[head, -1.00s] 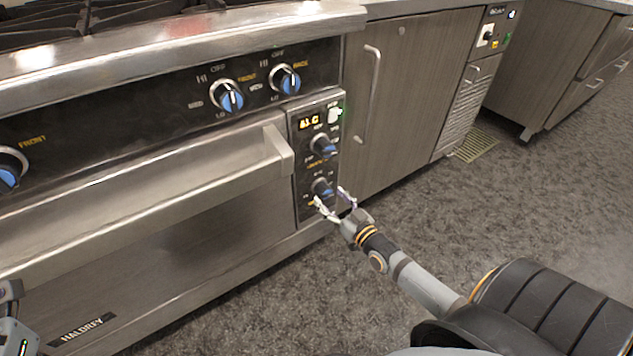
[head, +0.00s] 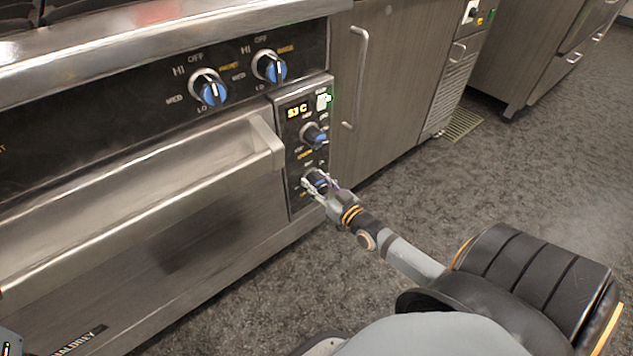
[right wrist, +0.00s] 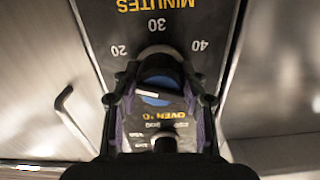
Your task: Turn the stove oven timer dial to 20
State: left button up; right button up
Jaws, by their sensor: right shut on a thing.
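The oven timer dial (head: 317,180) is the lower dark-and-blue knob on the oven's narrow black control panel (head: 299,211). My right gripper (head: 319,186) is shut on it, one finger on each side. In the right wrist view the dial (right wrist: 158,68) sits between the fingers of my right gripper (right wrist: 160,100), with 20, 30, 40 and MINUTES printed around and beyond it. Which number the dial points at cannot be told, as the fingers partly cover it. My left gripper's fingers are not in view.
Another blue knob (head: 314,135) sits just above the timer dial, under a lit display (head: 297,110). The oven door handle (head: 150,190) ends close to the panel's left. The floor (head: 480,190) in front is clear.

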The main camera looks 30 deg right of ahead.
jog(key=shift+m, duration=1)
jog(key=o, duration=1.2)
jog(key=shift+c, duration=0.2)
jog(key=s+d, duration=0.1)
jog(key=s, duration=1.1)
